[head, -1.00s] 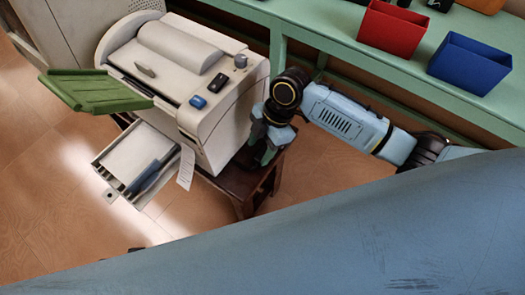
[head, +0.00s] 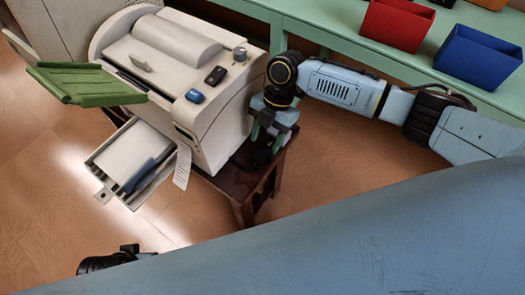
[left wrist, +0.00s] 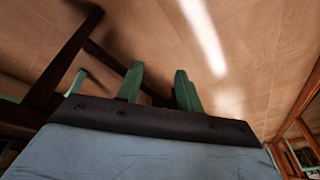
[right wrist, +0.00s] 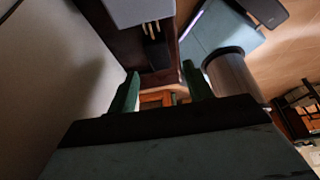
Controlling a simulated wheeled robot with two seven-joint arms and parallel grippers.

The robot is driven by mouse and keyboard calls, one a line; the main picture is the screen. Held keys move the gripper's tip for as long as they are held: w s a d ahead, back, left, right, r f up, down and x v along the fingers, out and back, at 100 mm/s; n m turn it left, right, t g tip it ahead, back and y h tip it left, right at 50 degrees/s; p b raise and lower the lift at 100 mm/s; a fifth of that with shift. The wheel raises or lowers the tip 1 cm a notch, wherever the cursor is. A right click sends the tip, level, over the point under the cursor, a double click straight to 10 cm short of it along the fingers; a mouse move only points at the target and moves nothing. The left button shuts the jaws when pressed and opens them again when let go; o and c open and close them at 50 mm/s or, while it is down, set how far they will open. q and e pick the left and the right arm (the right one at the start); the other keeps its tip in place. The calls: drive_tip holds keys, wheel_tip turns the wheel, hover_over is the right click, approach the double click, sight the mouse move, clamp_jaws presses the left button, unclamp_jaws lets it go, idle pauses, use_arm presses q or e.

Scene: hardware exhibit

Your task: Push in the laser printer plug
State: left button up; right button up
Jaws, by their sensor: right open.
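The laser printer (head: 190,65) is a pale box on a dark wooden stool (head: 240,182). My right gripper (head: 266,136) is beside the printer's right side, above the stool, fingers pointing down and apart, nothing between them. In the right wrist view, its green fingers (right wrist: 161,90) are spread. Beyond them is a grey block (right wrist: 138,10) with brass prongs, apparently the plug, and a dark piece (right wrist: 157,52) below it; whether they touch is unclear. A dark object (head: 252,153) sits on the stool near the fingers. My left gripper (left wrist: 158,85) is open and empty over the floor.
A green bench (head: 330,40) with a red bin (head: 397,24) and a blue bin (head: 478,55) runs behind my right arm. The green tray (head: 85,85) and paper drawer (head: 130,165) stick out from the printer. The wooden floor in front is open.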

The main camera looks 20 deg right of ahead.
sight(262, 153)
use_arm(q)
drive_tip(key=shift+d+r+b, duration=0.2)
drive_tip(key=shift+d+r, duration=0.05)
drive_tip(key=shift+r, duration=0.35)
drive_tip(key=shift+d+r+b, duration=0.15)
drive_tip(key=shift+d+r, duration=0.05)
drive_tip(key=shift+r, duration=0.45)
drive_tip(key=shift+d+r+b, duration=0.2)
drive_tip(key=shift+d+r, duration=0.05)
drive_tip(key=shift+r, duration=0.35)
use_arm(e)
drive_tip(key=shift+x, duration=2.25)
drive_tip(key=shift+d, duration=0.1)
clamp_jaws()
